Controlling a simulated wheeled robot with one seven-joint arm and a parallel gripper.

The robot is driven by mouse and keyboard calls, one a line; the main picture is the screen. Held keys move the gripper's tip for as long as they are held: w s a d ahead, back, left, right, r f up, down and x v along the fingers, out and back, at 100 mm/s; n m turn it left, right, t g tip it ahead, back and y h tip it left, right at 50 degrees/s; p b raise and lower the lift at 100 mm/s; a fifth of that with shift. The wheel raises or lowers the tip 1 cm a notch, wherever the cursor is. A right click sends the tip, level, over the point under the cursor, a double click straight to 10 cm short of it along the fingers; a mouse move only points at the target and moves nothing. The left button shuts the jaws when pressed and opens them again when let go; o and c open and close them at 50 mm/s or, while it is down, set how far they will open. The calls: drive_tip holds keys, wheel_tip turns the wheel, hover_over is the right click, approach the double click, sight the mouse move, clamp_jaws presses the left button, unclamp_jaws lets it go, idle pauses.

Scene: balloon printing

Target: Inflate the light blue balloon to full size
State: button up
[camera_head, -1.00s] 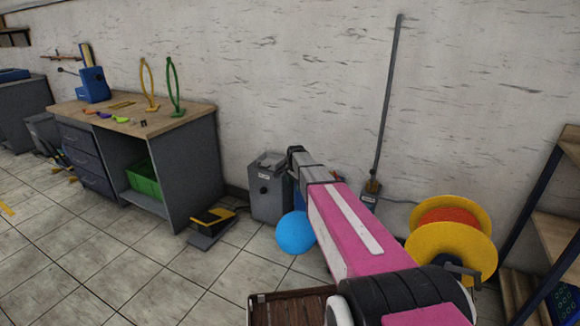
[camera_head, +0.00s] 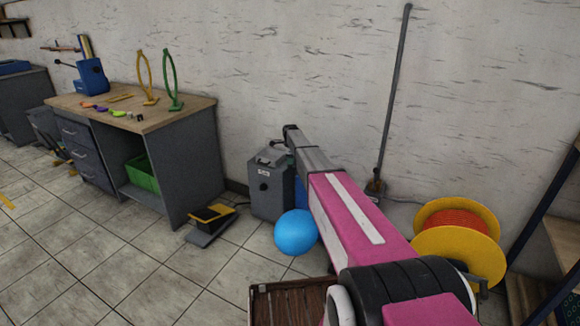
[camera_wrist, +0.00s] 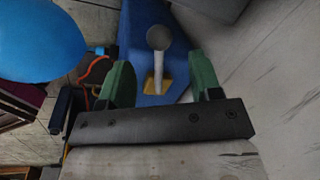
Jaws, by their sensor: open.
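The light blue balloon (camera_head: 295,232) is round and inflated in the head view, low beside the grey box and left of my arm. It also fills the upper left of the wrist view (camera_wrist: 38,42). In the wrist view, a blue body (camera_wrist: 180,80) carries a lever (camera_wrist: 158,64) with a round grey knob and a yellow base. My gripper (camera_wrist: 160,62) is open, its green fingers on either side of the lever, with gaps visible. In the head view my arm hides the gripper and most of the blue body (camera_head: 300,195).
A grey box (camera_head: 271,190) stands by the wall, with a yellow-and-black foot pedal (camera_head: 212,219) on the floor to its left. A workbench (camera_head: 180,112) stands further left. An orange cable reel (camera_head: 458,235) is right of my arm.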

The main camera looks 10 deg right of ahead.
drive_tip(key=f, duration=0.2)
drive_tip(key=w+f, duration=0.1)
drive_tip(key=f, duration=0.2)
drive_tip(key=shift+f, duration=0.35)
drive_tip(key=shift+c, duration=0.3)
clamp_jaws()
drive_tip(key=shift+s, duration=0.1)
